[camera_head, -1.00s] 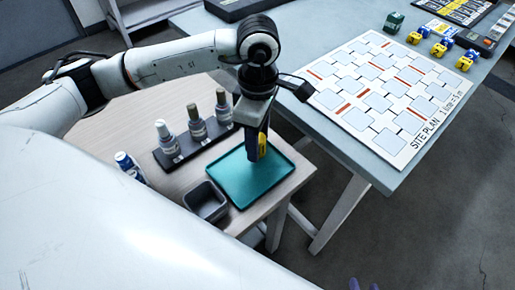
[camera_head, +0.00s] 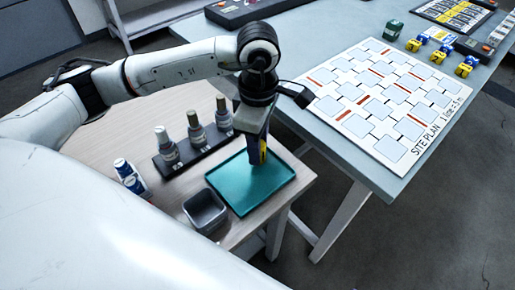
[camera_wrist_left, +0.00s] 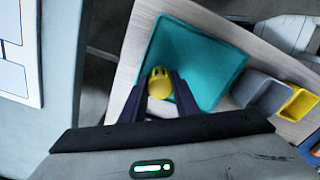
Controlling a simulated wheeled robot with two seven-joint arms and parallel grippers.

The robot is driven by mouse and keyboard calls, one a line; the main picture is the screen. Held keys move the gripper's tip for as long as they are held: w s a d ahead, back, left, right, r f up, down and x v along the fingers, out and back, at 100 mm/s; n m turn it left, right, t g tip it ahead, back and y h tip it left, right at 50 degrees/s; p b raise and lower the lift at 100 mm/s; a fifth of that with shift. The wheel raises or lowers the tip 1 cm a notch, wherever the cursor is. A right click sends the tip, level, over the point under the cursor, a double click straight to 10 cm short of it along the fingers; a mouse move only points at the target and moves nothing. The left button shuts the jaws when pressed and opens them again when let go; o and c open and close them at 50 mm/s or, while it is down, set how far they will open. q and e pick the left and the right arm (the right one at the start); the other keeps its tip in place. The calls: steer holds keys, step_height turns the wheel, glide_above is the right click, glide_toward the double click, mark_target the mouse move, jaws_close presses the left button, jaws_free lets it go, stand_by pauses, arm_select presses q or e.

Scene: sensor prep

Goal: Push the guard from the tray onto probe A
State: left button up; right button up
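The yellow guard (camera_wrist_left: 159,83) is between the fingertips of my left gripper (camera_wrist_left: 160,88), which appear shut on it. In the head view my left gripper (camera_head: 257,158) points down over the teal tray (camera_head: 225,186), with a bit of yellow at its fingers. The tray also shows behind the guard in the wrist view (camera_wrist_left: 212,62). I cannot tell whether the guard touches the tray. Three bottle-like probes (camera_head: 168,148) stand upright in a dark rack (camera_head: 182,164) left of the tray. Its labels are too small to read, so I cannot tell which is probe A. My right gripper is out of view.
A grey bin (camera_head: 189,211) stands at the tray's near left. Blue-and-white bottles (camera_head: 126,173) stand left of the rack. A blue-grey table (camera_head: 392,190) on the right carries a site plan board (camera_head: 385,158) and small yellow-and-blue items (camera_head: 465,68).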

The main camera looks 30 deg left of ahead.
arm_select(q)
steer(key=shift+r, duration=0.1)
steer(key=shift+r+p, duration=1.45)
steer(key=shift+r, duration=0.95)
